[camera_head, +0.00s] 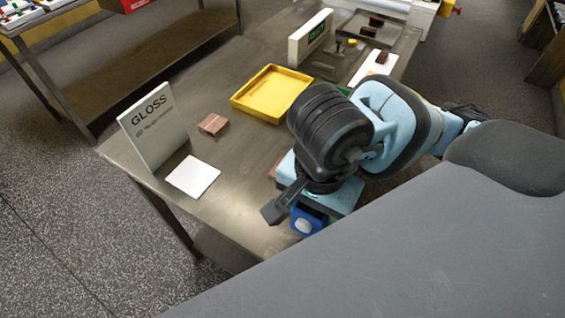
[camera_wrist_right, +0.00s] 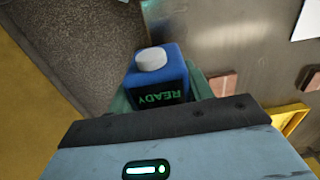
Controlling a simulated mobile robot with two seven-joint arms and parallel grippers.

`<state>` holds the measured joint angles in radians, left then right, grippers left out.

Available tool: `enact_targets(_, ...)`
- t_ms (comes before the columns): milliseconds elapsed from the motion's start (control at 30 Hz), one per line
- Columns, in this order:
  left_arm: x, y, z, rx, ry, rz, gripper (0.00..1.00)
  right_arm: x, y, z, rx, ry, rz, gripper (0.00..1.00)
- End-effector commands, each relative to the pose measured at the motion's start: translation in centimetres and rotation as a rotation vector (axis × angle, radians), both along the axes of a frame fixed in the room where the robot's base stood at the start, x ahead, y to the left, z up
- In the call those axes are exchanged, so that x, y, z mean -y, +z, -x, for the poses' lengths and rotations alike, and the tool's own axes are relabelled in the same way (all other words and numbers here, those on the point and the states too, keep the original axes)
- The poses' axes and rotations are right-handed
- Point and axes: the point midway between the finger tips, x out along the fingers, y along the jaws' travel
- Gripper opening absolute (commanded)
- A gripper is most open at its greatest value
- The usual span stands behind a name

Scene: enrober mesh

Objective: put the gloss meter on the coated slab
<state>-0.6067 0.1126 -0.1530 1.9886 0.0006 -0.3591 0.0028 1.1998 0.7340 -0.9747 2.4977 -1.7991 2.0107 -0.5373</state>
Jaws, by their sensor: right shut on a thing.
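The gloss meter is a small blue box (camera_head: 307,222) with a white round button. It also shows in the wrist view (camera_wrist_right: 157,75), with green READY lettering. My right gripper (camera_head: 298,207) is shut on it near the table's front edge; its wrist hides part of the meter. A brown slab (camera_head: 213,123) lies flat behind the white card, right of the GLOSS sign. A second brown slab (camera_wrist_right: 222,84) lies close to the gripper, mostly hidden in the head view. I cannot tell from the surfaces which slab is coated. My left gripper is not in view.
The GLOSS sign (camera_head: 155,125) stands upright on the metal table (camera_head: 235,180), with the white card (camera_head: 193,176) before it. A yellow tray (camera_head: 250,106) lies farther back. A white sign (camera_head: 310,38) and more brown pieces are at the far end.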

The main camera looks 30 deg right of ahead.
Motion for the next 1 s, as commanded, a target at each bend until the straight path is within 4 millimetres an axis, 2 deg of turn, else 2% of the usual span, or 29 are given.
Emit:
enact_targets(167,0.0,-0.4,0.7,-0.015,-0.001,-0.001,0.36,0.3,-0.2,-1.3,-0.001,-0.003,0.000,0.22)
enact_targets(700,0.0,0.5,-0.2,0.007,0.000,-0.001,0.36,3.0,-1.1,-12.6,0.001,-0.003,-0.001,0.22)
enact_targets(833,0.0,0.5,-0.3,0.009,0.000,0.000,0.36,3.4,-1.3,-14.1,0.001,0.000,-0.001,0.22)
enact_targets(1000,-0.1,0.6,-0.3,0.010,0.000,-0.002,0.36,3.5,-1.4,-14.8,0.001,0.002,-0.001,0.22)
